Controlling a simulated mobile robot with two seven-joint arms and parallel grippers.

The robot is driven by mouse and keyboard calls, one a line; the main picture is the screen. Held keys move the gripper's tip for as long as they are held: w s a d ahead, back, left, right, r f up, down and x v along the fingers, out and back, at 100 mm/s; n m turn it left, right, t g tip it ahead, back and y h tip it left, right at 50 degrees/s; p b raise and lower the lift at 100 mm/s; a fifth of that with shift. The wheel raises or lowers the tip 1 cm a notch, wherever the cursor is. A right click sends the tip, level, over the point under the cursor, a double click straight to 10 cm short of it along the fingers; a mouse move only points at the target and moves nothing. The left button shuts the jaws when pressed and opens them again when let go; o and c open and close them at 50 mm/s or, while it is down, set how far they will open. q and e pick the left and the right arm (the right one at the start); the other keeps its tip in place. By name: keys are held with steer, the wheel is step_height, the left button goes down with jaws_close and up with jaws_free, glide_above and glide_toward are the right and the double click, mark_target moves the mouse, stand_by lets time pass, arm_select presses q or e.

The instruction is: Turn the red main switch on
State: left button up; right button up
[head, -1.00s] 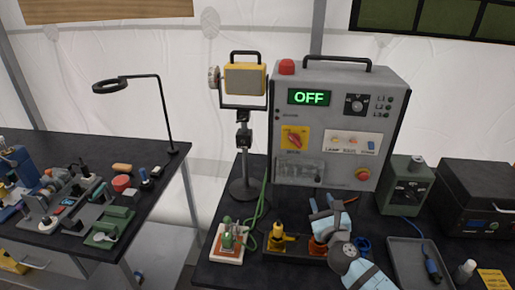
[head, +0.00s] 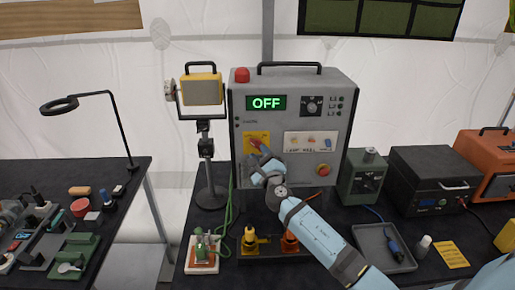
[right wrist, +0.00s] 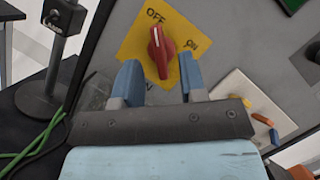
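The red main switch (right wrist: 158,55) is a rotary knob on a yellow plate (right wrist: 180,32) marked OFF and ON. Its white line points up toward OFF. In the head view the knob (head: 255,145) is partly hidden by my right gripper (head: 262,163), which is at the front of the grey control box (head: 290,112). In the right wrist view my right gripper (right wrist: 159,78) is open, one blue finger on each side of the knob's lower part, with gaps on both sides. The green display (head: 266,103) reads OFF. My left gripper is not in view.
A white panel with small coloured switches (right wrist: 240,100) is right of the plate. A red emergency button (head: 323,170) is lower on the box. A work lamp (head: 201,90) stands left of it, and a green device (head: 362,178) stands right.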

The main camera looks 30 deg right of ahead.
mark_target(256, 145)
steer(key=shift+x, duration=1.25)
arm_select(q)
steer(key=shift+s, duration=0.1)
